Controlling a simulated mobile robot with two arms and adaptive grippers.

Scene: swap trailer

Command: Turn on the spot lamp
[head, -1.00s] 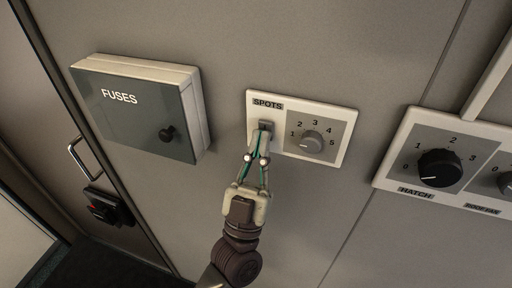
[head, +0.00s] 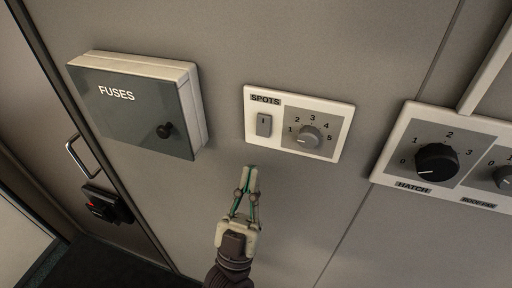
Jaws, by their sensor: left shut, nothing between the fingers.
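The white SPOTS panel (head: 297,122) is on the grey wall in the middle of the head view. It has a grey rocker switch (head: 264,125) at its left, under the SPOTS label, and a grey dial knob (head: 308,137) numbered 1 to 5 at its right. My left gripper (head: 250,170) is below the switch, apart from the panel, with its fingers pointing up. It is shut and empty. The switch is fully visible. No lamp shows, so I cannot tell whether it is lit. My right gripper is not in view.
A FUSES box (head: 139,104) with a black knob sticks out from the wall at the left. A HATCH panel (head: 437,158) with a black dial is at the right. A door handle (head: 83,157) and a black latch with a red mark (head: 104,205) are at far left.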

